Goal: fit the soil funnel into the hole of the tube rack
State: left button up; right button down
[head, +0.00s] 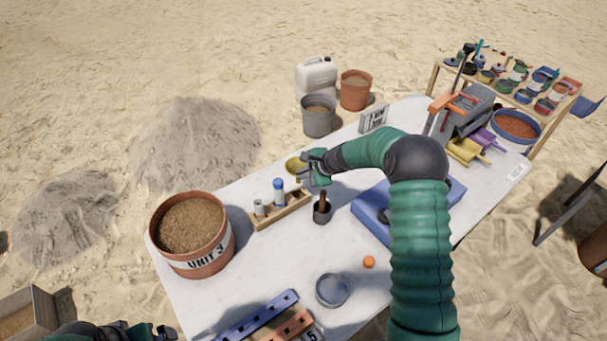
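The soil funnel (294,166) is a small yellow piece at the far edge of the table, above and just right of the tube rack. My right gripper (304,168) is at the funnel's right side and appears shut on it; the fingers partly hide the contact. The wooden tube rack (290,212) lies on the table below and left of the gripper. A pale tube (259,208) and a blue-capped tube (279,190) stand in it. The rack's hole is too small to make out. My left gripper (166,331) is at the bottom left, off the table, partly cut off.
A dark cup with a brown-handled tool (322,213) stands right of the rack. A large soil pot (196,254) marked UNIT 3 stands left. A blue case (372,210) lies behind my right arm. A round grey dish (332,290) and orange cap (369,262) lie nearer.

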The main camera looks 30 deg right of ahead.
jog(key=shift+f+b, duration=2.5)
jog(key=shift+f, duration=0.4)
jog(key=shift+s+f+b, duration=0.1)
jog(key=shift+f+b, duration=0.8)
jog(key=shift+b, duration=0.15)
jog(key=shift+r, duration=0.1)
jog(key=shift+r, duration=0.1)
jog(key=shift+r+p, duration=0.5)
jog(key=shift+p, duration=0.1)
jog(key=shift+f+b, duration=0.65)
jog(key=shift+f, duration=0.05)
jog(key=c, duration=1.6)
grip_release()
